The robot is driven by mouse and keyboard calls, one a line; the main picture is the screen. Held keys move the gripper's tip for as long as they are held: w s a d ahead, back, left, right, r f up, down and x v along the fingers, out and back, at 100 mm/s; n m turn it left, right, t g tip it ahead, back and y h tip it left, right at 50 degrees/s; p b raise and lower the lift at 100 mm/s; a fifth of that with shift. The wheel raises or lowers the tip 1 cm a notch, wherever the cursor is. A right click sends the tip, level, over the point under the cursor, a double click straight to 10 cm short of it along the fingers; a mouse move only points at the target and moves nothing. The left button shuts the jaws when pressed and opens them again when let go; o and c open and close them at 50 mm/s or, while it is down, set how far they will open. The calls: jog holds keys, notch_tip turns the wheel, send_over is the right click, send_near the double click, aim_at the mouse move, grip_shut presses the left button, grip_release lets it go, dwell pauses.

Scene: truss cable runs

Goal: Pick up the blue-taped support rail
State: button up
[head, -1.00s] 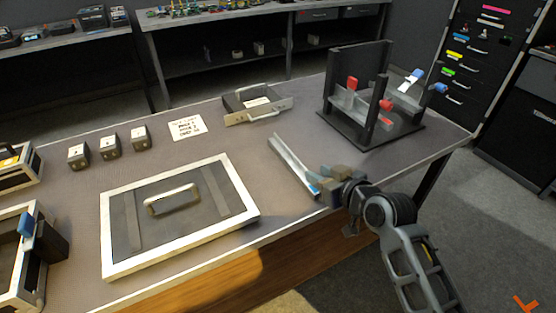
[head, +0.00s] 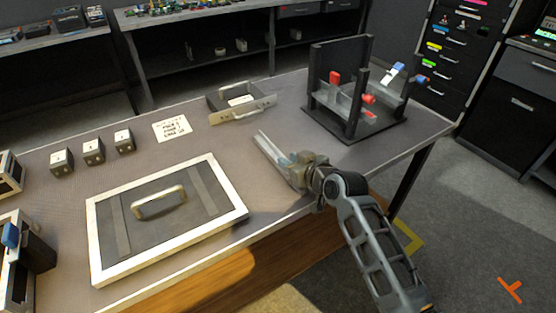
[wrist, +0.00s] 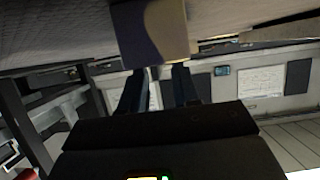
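The support rail (head: 266,146) is a long, light grey channel lying on the table, slanting toward the front edge. My gripper (head: 297,164) is low at the rail's near part and overlaps it in the head view, so the blue tape is hard to make out. In the wrist view my two dark fingers (wrist: 160,85) stand apart with a gap between them. A tan and dark bluish block-like end (wrist: 152,35) lies just beyond their tips; I cannot tell whether it is the rail. No firm hold is visible.
A white-framed panel with a handle (head: 100,214) lies left of the rail. A grey tray (head: 216,115) sits behind it, and a black stand with red and blue clamps (head: 376,125) stands right. Several small blocks and a printed card (head: 172,128) are farther left.

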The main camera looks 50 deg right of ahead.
grip_shut()
jog(key=shift+r, duration=0.1)
dwell(0.3)
